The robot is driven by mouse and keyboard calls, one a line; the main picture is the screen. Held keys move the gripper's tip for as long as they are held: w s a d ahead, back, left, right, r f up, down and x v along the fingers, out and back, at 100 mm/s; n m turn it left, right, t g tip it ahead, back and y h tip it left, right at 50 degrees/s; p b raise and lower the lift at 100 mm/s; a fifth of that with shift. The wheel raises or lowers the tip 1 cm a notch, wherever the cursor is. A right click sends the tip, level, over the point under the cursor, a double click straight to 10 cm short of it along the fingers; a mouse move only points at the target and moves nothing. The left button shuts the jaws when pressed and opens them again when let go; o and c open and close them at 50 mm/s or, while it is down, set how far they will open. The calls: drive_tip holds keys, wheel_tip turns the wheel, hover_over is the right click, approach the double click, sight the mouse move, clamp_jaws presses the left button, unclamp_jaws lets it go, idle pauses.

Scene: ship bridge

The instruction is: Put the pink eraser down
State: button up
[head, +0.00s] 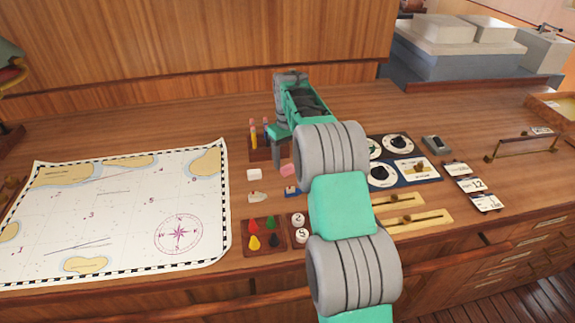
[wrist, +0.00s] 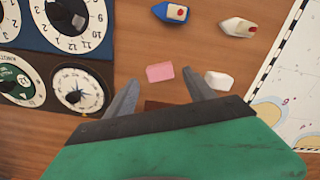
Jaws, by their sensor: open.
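The pink eraser (head: 287,169) lies on the wooden desk, just right of a white block (head: 254,174). In the wrist view the pink eraser (wrist: 160,72) shows whole, just past the line of my fingertips, with a finger to either side and none touching it. My gripper (head: 277,156) is over the desk near the eraser. In the wrist view my gripper (wrist: 162,86) is open with nothing between its fingers. The white block (wrist: 219,80) is close by the right fingertip.
A blue toy boat (wrist: 170,12) and a white one (wrist: 237,27) stand near the eraser. A pencil holder (head: 259,148) stands behind it, and dial panels (head: 405,172) are to the right. A chart (head: 120,215) covers the left. A tray of coloured pieces (head: 264,237) is in front.

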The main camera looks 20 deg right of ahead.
sight(286, 169)
wheel_tip(286, 169, up, 10)
drive_tip(key=s+a+r+t, duration=0.2)
drive_tip(key=s+a+r, duration=0.4)
drive_tip(key=s, duration=0.4)
drive_tip(key=s+a+f+m+t, duration=0.1)
drive_tip(key=s+a+f, duration=0.2)
drive_tip(key=s, duration=0.6)
drive_tip(key=s+a+f+m+t, duration=0.1)
drive_tip(key=s+a+f, duration=0.3)
drive_tip(key=s, duration=0.6)
wheel_tip(286, 169, down, 2)
drive_tip(key=shift+s+a+f, duration=0.1)
drive_tip(key=shift+s+a, duration=0.05)
